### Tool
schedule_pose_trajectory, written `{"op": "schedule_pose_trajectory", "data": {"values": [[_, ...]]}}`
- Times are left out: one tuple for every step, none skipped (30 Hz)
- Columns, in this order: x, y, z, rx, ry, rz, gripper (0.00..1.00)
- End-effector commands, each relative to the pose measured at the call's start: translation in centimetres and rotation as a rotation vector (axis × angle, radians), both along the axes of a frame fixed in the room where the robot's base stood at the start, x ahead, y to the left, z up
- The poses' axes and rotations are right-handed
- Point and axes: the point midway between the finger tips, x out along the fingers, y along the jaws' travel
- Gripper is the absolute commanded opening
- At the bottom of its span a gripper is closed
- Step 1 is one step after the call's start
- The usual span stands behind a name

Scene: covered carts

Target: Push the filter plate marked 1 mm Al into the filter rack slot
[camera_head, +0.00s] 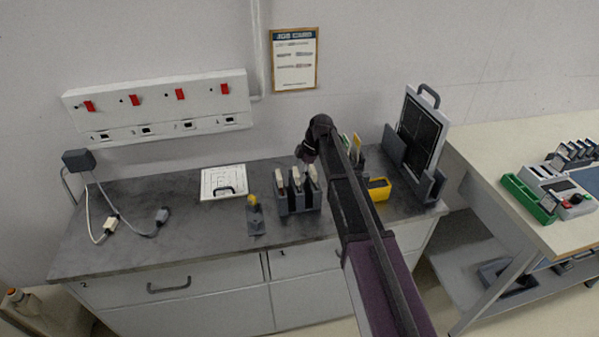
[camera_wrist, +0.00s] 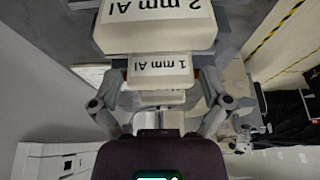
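The filter rack (camera_head: 298,205) is a dark grey block on the cart top, holding pale-topped plates side by side. In the wrist view the plate marked 1 mm Al (camera_wrist: 160,67) appears upside down, between a larger-looking plate marked 2 mm Al (camera_wrist: 155,30) and another pale plate top (camera_wrist: 163,97). My gripper (camera_wrist: 160,88) has its fingers spread to either side of the 1 mm Al plate; I cannot tell whether they touch it. In the head view my gripper (camera_head: 307,158) is just above and behind the rack, partly hidden by my arm. The plate's depth in its slot is hidden.
A small stand with a yellow knob (camera_head: 255,215) is left of the rack, and a white panel (camera_head: 223,182) lies further left. A yellow bin (camera_head: 377,189) and an upright dark panel (camera_head: 418,135) are to the right.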

Motion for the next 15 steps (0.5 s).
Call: {"op": "schedule_pose_trajectory", "data": {"values": [[0.00, 0.00, 0.01, 0.000, 0.000, 0.000, 1.00], [0.00, 0.00, 0.01, 0.000, 0.000, 0.000, 1.00], [-0.01, -0.01, 0.01, 0.000, 0.000, 0.000, 1.00], [-0.01, -0.01, 0.01, 0.000, 0.000, 0.000, 1.00], [-0.01, -0.01, 0.01, 0.000, 0.000, 0.000, 1.00], [-0.01, -0.01, 0.01, 0.000, 0.000, 0.000, 1.00], [-0.01, 0.00, 0.00, 0.000, 0.000, 0.000, 1.00], [-0.01, -0.01, 0.01, 0.000, 0.000, 0.000, 1.00], [0.00, -0.01, 0.02, 0.000, 0.000, 0.000, 1.00], [-0.01, -0.01, 0.04, 0.000, 0.000, 0.000, 1.00], [-0.01, -0.01, 0.07, 0.000, 0.000, 0.000, 1.00], [-0.01, -0.01, 0.14, 0.000, 0.000, 0.000, 1.00], [-0.01, -0.01, 0.20, 0.000, 0.000, 0.000, 1.00], [-0.01, -0.01, 0.28, 0.000, 0.000, 0.000, 1.00], [0.00, 0.00, 0.41, 0.000, 0.000, 0.000, 1.00]]}}
